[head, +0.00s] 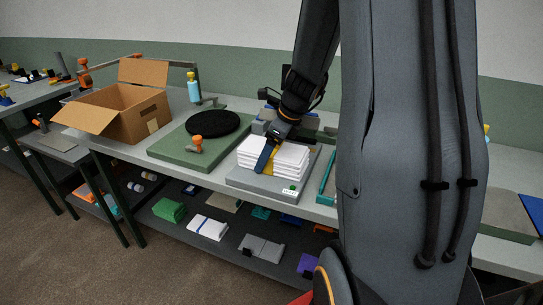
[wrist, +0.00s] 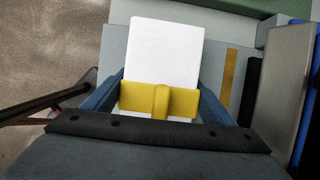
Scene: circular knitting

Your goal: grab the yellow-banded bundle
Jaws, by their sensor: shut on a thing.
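The yellow-banded bundle (head: 272,157) is a stack of white folded sheets on a grey scale-like platform (head: 250,182) on the bench. In the wrist view the white bundle (wrist: 165,50) has a yellow band (wrist: 135,97) across its near part. My gripper (head: 270,157) reaches down onto the bundle from above. In the wrist view the blue fingers of my gripper (wrist: 160,95) stand on both sides of the bundle at the band, shut on it. The bundle appears to rest on the platform; I cannot tell if it is lifted.
An open cardboard box (head: 125,112) stands at the bench's left. A green board (head: 180,150) with a black disc (head: 212,126) and an orange-knobbed tool (head: 197,144) lies between. A teal frame (head: 327,180) is right of the platform. The lower shelf holds a green bundle (head: 169,210) and a white bundle (head: 208,227).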

